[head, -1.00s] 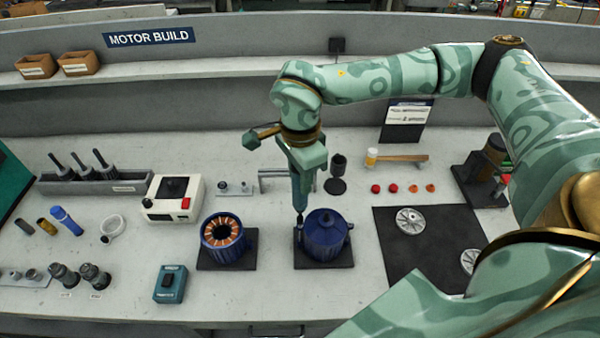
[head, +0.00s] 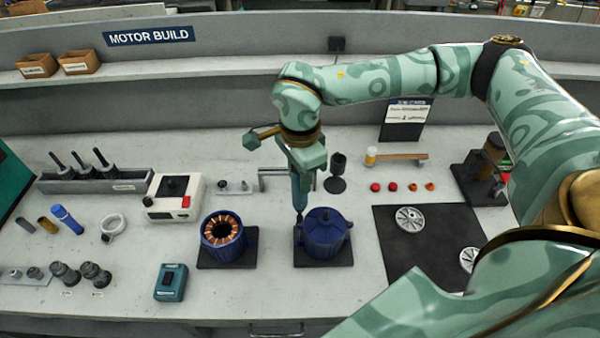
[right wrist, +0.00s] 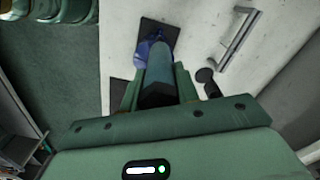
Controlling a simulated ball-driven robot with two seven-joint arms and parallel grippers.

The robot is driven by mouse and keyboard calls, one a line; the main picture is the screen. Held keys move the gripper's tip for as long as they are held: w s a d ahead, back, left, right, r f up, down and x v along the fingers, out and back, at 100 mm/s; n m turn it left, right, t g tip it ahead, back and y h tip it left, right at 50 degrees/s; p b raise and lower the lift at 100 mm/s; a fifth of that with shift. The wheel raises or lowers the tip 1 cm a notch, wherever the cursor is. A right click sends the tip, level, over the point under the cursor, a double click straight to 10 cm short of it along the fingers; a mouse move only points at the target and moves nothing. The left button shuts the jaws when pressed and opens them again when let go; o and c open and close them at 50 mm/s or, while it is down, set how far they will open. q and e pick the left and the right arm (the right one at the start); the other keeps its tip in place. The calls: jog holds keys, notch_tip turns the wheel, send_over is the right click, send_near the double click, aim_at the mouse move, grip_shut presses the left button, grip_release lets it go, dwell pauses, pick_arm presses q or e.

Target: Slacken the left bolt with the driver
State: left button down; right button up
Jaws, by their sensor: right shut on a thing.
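A blue motor housing (head: 327,236) with a lid stands on a dark base plate (head: 338,258) at the middle of the bench. My right gripper (head: 301,168) is shut on the teal driver (head: 300,190), which points down. The driver's tip is at the left side of the housing, where the left bolt sits; the bolt itself is too small and covered to make out. In the right wrist view, the driver (right wrist: 160,75) runs from between the fingers toward the blue housing (right wrist: 146,50). My left gripper is not in view.
An open blue stator with copper windings (head: 222,232) stands just left. A silver handle (head: 275,175) and a black stand (head: 336,175) are behind. A dark mat (head: 420,265) with grey discs lies right.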

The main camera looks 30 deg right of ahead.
jog(key=shift+s, duration=0.1)
notch_tip(320, 180, up, 5)
jog(key=p, duration=0.4)
jog(key=shift+p, duration=0.3)
jog(key=shift+f, duration=0.1)
